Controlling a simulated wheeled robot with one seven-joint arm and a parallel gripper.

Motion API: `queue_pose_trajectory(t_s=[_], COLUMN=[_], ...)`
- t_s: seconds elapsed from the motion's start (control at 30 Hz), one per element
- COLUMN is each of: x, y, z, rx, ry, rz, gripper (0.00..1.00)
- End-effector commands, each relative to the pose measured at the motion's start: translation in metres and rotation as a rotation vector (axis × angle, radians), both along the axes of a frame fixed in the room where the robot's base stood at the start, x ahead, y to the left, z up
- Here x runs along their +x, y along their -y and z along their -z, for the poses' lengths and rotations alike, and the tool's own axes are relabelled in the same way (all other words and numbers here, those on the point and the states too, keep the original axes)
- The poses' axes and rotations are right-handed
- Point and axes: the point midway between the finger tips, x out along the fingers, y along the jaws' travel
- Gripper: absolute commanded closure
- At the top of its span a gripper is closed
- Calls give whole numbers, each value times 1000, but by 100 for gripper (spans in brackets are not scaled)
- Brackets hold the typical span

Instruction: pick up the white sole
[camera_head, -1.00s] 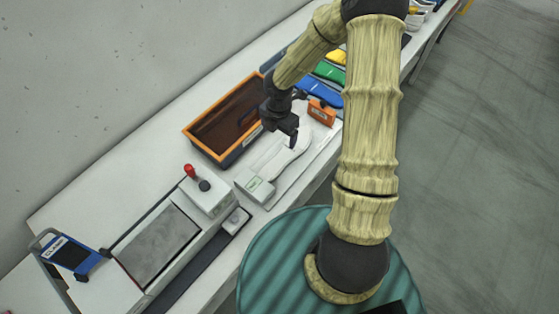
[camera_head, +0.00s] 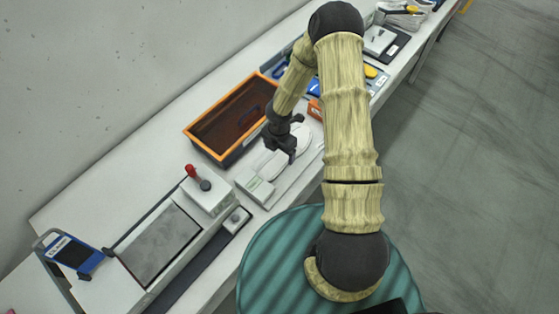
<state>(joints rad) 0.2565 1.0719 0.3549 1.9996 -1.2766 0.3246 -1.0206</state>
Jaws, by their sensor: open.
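The white sole (camera_head: 303,140) lies on a pale board on the bench, right of the orange-rimmed bin. My gripper (camera_head: 291,157) is over its middle, fingers pointing down, and covers part of it. My gripper is open. I cannot tell whether the fingertips touch the sole or stay just above it.
The brown bin with an orange rim (camera_head: 194,137) stands close on the left. A machine with a red knob (camera_head: 207,190) stands nearer.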

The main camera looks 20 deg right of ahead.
Motion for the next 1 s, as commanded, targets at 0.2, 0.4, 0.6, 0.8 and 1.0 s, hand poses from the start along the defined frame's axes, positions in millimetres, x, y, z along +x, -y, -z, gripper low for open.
queue_pose_trajectory(t_s=[0.2,0.4,0.6,0.8,1.0], x=[0,1,1,1,1], y=[1,2,2,2,2], z=[18,43,51,50,50], rx=[0,0,0,0,0], ry=[-4,-1,0,0,0], rz=[-3,-1,-1,-1,0], gripper=[15,15,15,15,15])
